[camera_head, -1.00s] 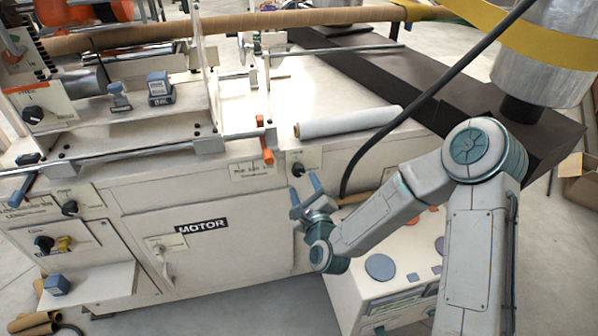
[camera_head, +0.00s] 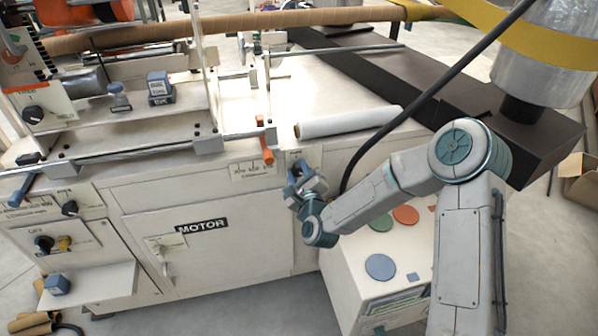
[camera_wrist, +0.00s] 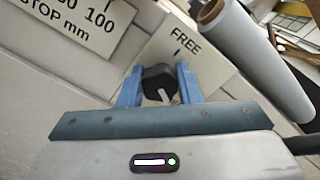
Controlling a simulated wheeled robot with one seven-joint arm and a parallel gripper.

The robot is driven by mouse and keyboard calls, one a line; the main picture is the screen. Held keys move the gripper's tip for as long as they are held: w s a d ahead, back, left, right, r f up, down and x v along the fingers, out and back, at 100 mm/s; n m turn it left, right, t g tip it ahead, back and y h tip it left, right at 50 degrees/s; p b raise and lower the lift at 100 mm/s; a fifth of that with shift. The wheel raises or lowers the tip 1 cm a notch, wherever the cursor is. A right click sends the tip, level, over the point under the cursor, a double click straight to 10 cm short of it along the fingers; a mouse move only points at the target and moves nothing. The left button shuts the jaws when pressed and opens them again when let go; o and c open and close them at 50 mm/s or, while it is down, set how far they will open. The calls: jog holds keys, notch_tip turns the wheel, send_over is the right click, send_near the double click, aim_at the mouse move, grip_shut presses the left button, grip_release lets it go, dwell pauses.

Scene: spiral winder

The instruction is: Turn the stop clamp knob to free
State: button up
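The stop clamp knob (camera_wrist: 158,78) is black with a white line on its lower part, in the wrist view. The line slants down and slightly right, away from the word FREE (camera_wrist: 185,40) on the white label above right of the knob. My gripper (camera_wrist: 160,82) has one blue finger on each side of the knob, very near or touching it; I cannot tell if they press on it. In the head view my gripper (camera_head: 299,170) is at the machine's front panel and mostly hides the knob.
A stop scale plate marked in mm (camera_wrist: 75,25) is left of the knob. An orange lever (camera_head: 267,150) hangs close by on the left. A white roll (camera_head: 348,122) lies on the machine top above. A cabinet with colored discs (camera_head: 375,240) stands below my arm.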

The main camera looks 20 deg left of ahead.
jog(key=shift+b, duration=0.35)
jog(key=shift+f+n+b, duration=0.2)
jog(key=shift+n+b, duration=0.75)
jog(key=shift+n, duration=0.15)
jog(key=n+b, duration=0.3)
jog(key=shift+a+f+n, duration=0.1)
jog(key=shift+n, duration=0.2)
jog(key=n+b, duration=0.6)
jog(key=shift+f+b, duration=0.15)
jog(key=shift+b, duration=0.25)
jog(key=n+b, duration=0.6)
jog(key=shift+f+n, duration=0.15)
jog(key=shift+n, duration=0.15)
jog(key=n+b, duration=0.4)
jog(key=n, duration=0.1)
jog(key=shift+d+b, duration=0.2)
jog(key=shift+b, duration=0.15)
jog(key=shift+n, duration=0.3)
jog(key=o, duration=1)
jog(key=shift+r, duration=0.2)
